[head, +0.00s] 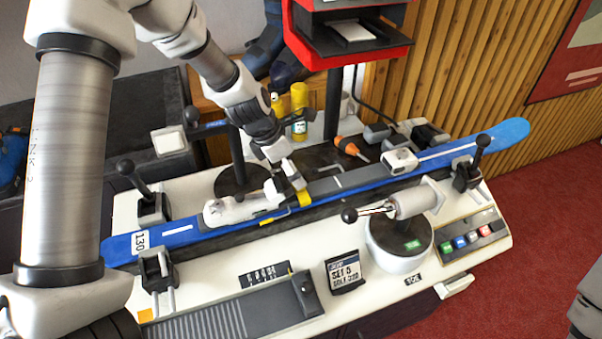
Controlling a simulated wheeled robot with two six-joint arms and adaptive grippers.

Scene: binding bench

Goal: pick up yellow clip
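A blue ski (470,147) with a white "130" label lies diagonally across the bench, with a white binding part (240,208) on it. A small yellow piece (304,198), which may be the yellow clip, shows at the ski right below my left gripper (293,180). A thin yellow strip (273,217) also lies along the ski's near side, beside the binding part. My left gripper points down over the middle of the ski. Its fingers are small and partly hidden, so I cannot tell whether they hold the yellow piece. My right gripper is out of view.
Black clamps (155,205) hold the ski near both ends. A round white device (400,240) with a lever stands in front. An orange-handled screwdriver (350,149) and yellow bottles (299,98) are behind. A black sign (344,275) stands at the bench front.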

